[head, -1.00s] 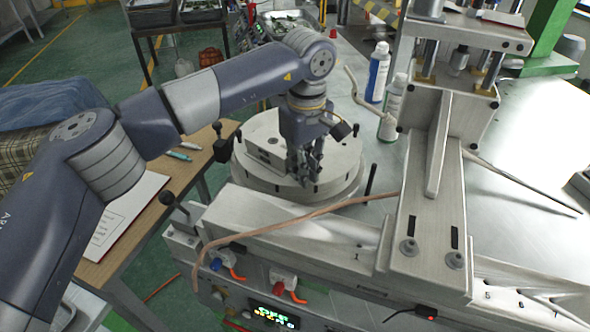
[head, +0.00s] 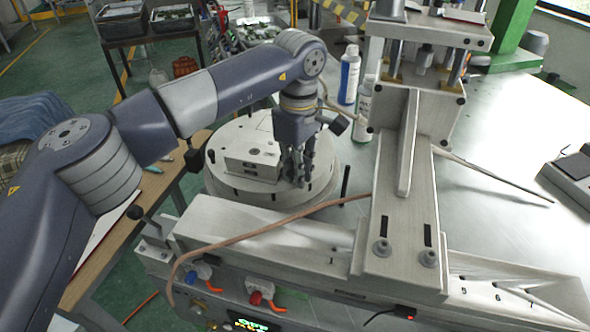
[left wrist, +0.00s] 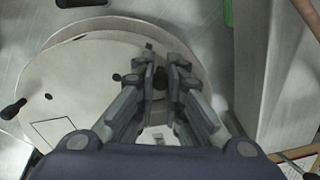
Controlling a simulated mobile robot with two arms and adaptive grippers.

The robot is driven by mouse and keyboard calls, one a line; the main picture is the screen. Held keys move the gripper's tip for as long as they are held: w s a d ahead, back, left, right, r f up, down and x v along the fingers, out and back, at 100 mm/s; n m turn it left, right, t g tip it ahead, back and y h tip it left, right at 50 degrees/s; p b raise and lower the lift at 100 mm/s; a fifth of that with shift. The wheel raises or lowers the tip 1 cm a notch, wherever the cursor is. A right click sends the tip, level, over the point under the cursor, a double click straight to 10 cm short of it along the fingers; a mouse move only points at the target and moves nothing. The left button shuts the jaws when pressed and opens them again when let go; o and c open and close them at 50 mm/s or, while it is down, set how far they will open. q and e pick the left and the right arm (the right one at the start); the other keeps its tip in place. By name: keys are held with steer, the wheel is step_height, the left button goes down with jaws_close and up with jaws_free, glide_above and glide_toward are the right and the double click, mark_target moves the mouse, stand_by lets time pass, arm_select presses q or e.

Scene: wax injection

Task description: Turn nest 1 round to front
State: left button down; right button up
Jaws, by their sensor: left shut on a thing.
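A round light-grey turntable (head: 262,196) stands behind the machine's front beam. A rectangular metal block (head: 252,168) sits on it, its slotted side facing the front; I cannot read a nest number. My left gripper (head: 299,180) points down at the turntable's right side, beside the block. Its fingers are close together, shut on a small part there that they mostly hide. The left wrist view shows the fingertips (left wrist: 163,65) over the turntable (left wrist: 72,70), near its rim, with dark pegs on its surface. My right gripper is out of view.
A metal beam (head: 265,232) with a copper-coloured hose runs in front of the turntable. A press column (head: 405,215) stands right of it. Two bottles (head: 349,75) stand behind. A black upright pin (head: 346,181) is close to the gripper's right. The metal table further right is mostly clear.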

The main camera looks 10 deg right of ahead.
arm_select(q)
steer(key=shift+w+d+r, duration=0.15)
steer(key=shift+d+r, duration=0.05)
steer(key=shift+d, duration=0.1)
steer(key=c, duration=1.6)
jaws_free()
step_height(320, 180, up, 12)
